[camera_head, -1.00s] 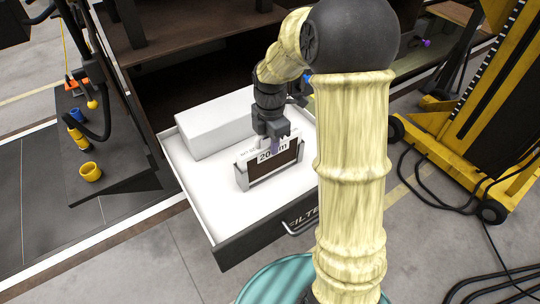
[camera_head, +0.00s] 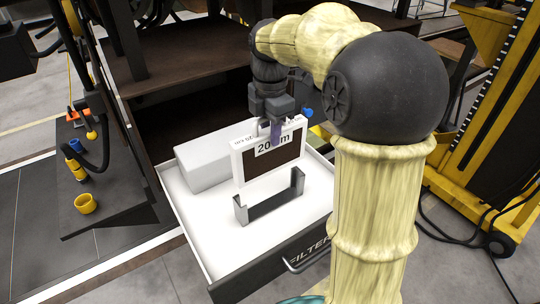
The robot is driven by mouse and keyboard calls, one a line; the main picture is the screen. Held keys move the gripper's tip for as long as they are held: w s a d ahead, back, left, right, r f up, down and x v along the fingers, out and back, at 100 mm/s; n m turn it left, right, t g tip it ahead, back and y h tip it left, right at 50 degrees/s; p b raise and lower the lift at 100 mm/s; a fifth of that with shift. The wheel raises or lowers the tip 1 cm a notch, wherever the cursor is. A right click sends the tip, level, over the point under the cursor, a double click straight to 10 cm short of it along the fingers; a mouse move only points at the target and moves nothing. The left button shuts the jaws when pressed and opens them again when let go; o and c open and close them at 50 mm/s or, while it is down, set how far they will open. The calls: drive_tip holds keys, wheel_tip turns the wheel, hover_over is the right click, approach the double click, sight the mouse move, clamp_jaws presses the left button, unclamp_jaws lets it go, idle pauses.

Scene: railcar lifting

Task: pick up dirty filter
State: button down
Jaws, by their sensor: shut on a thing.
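The dirty filter (camera_head: 272,169) is a flat panel with a white frame, a dark brown face and a label on top. My gripper (camera_head: 275,130) is shut on its top edge, and one purplish finger shows in front of the label. The filter is upright and held above a grey holder (camera_head: 268,207). The holder stands in the open white drawer (camera_head: 312,210) marked "FILTER", and its slot looks empty. The far finger is hidden behind the filter.
A white box (camera_head: 203,165) lies in the drawer at the back left, close to the filter. A dark shelf stands behind the drawer. A yellow lift (camera_head: 480,130) with cables stands at the right.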

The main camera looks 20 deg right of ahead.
drive_tip(key=shift+r, duration=1.85)
drive_tip(key=shift+f+b, duration=0.35)
